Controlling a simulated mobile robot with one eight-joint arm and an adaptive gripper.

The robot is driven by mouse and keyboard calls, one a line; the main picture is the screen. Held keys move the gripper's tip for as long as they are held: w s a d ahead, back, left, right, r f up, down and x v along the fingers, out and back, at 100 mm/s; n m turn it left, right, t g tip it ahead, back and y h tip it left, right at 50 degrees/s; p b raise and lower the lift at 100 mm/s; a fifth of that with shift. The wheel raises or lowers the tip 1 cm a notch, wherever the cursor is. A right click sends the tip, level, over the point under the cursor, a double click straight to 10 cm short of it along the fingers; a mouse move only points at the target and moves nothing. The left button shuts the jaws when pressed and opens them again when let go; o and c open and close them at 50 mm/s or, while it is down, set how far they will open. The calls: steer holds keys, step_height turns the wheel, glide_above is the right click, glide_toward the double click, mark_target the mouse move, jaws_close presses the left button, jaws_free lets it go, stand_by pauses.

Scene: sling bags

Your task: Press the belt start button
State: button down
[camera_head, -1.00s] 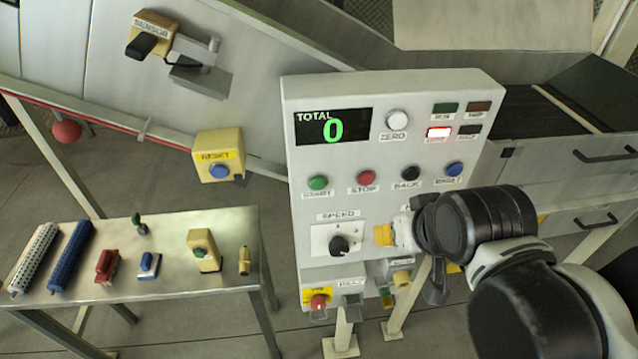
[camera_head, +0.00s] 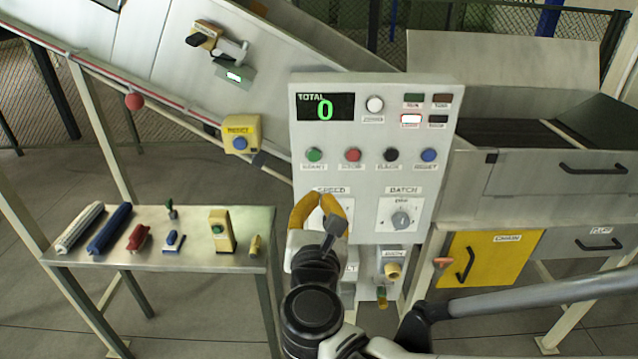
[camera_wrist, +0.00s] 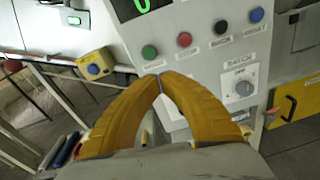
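The green start button (camera_head: 314,155) is at the left end of a row of round buttons on the upright grey control panel (camera_head: 440,200). It also shows in the wrist view (camera_wrist: 149,52). My gripper (camera_head: 325,196) has its yellow fingers below the start button, in front of the speed dial area, which they mostly cover. In the wrist view the fingertips (camera_wrist: 160,76) meet with nothing between them, just below the button row. I see no contact with the start button. The panel display (camera_head: 325,107) reads a green 0, and a lamp below the run lamp glows white with red.
Red (camera_head: 353,155), black (camera_head: 391,155) and blue (camera_head: 429,155) buttons continue the row. The batch dial (camera_head: 401,219) is right of my gripper. A yellow reset box (camera_head: 241,134) is on the conveyor at left. A side table (camera_head: 90,258) holds several small items.

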mark_target(310, 159)
steer(key=shift+s+a+r+n+t+y, duration=0.15)
steer(key=shift+s+a+n+y, duration=0.15)
steer(key=shift+a+n, duration=0.3)
steer(key=shift+s+a+r+n+t+y, duration=0.15)
steer(key=shift+s+a+n+y, duration=0.1)
steer(key=shift+a+n, duration=0.3)
steer(key=shift+w+d, duration=0.1)
steer(key=w, duration=0.4)
steer(key=w+b, duration=0.1)
steer(key=w, duration=0.3)
steer(key=w+b, duration=0.1)
steer(key=w, duration=0.3)
steer(key=shift+w+d+f, duration=0.15)
steer(key=shift+w+d, duration=0.05)
steer(key=shift+d, duration=0.05)
steer(key=shift+w, duration=0.75)
